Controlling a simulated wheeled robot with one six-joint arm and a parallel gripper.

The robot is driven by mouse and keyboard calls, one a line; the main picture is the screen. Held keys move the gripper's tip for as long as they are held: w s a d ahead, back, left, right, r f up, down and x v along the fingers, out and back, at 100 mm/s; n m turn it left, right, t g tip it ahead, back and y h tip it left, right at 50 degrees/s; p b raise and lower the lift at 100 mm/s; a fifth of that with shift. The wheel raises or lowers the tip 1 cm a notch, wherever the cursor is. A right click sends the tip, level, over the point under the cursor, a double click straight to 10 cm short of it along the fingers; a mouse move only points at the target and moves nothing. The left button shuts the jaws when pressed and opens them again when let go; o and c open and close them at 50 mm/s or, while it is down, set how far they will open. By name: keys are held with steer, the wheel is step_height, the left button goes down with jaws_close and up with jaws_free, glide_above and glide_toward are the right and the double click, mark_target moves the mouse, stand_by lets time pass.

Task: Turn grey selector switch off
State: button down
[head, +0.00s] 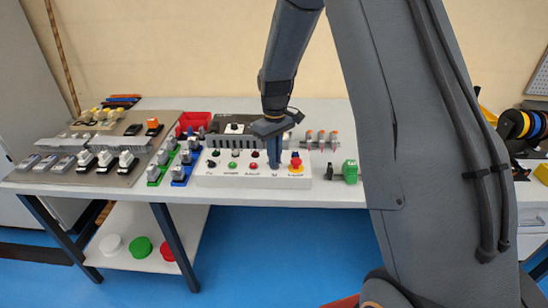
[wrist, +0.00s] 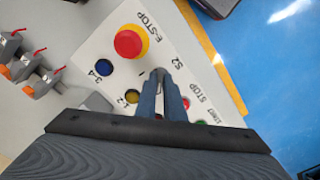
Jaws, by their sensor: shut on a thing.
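My gripper (head: 274,163) reaches straight down onto the white control panel (head: 219,182) on the bench. In the wrist view my gripper (wrist: 160,76) has its two dark blue fingers close together, beside the S2 label. It is shut on the grey selector switch, which is mostly hidden between the fingertips. The knob's pointing direction cannot be made out.
The red emergency stop (wrist: 131,42) on its yellow base is close by the fingers. A yellow button (wrist: 131,96), a blue button (wrist: 104,67) and a red button (wrist: 186,103) also surround them. A green device (head: 349,171) stands right of the panel.

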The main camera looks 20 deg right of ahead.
steer(key=shift+w+r, duration=0.1)
steer(key=shift+w, duration=0.05)
stand_by(0.4)
steer(key=c, duration=1.9)
jaws_free()
steer(key=shift+o, duration=0.2)
steer(key=shift+r+b, duration=0.95)
steer(key=shift+r, duration=2.9)
